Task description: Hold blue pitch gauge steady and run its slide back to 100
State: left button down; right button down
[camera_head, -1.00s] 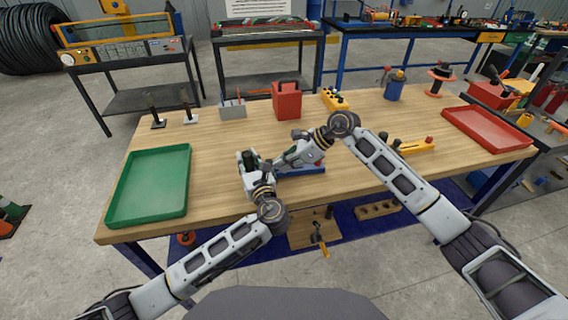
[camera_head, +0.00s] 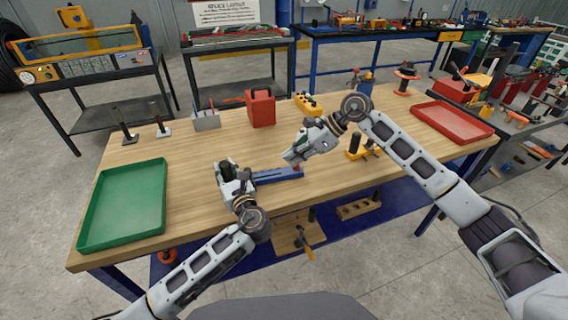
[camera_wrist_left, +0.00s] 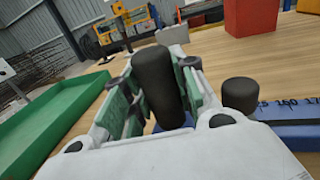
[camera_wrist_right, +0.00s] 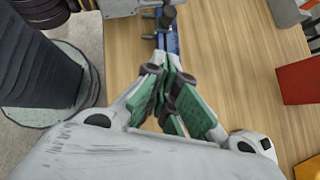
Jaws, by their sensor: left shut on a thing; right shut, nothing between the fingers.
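In the left wrist view a shorter black knob (camera_wrist_left: 240,94) stands by the blue scale (camera_wrist_left: 290,108), near a mark reading 150; the exact slide reading cannot be told. My right gripper (camera_head: 291,160) is shut and empty, near the gauge's right end. The right wrist view shows its fingers (camera_wrist_right: 165,75) beside the blue bar (camera_wrist_right: 174,42).
A green tray (camera_head: 88,205) is at the left, a red tray (camera_head: 450,118) at the right. A red box (camera_head: 261,108), grey holder (camera_head: 206,120) and yellow block (camera_head: 308,103) stand behind. A yellow tool (camera_head: 355,154) with black handle is right of my right gripper.

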pick_arm(q)
jog(key=shift+a, duration=0.1)
dwell(0.3)
jog(key=c, duration=1.1)
grip_release()
jog(key=shift+o, duration=0.2)
jog(key=shift+v, duration=6)
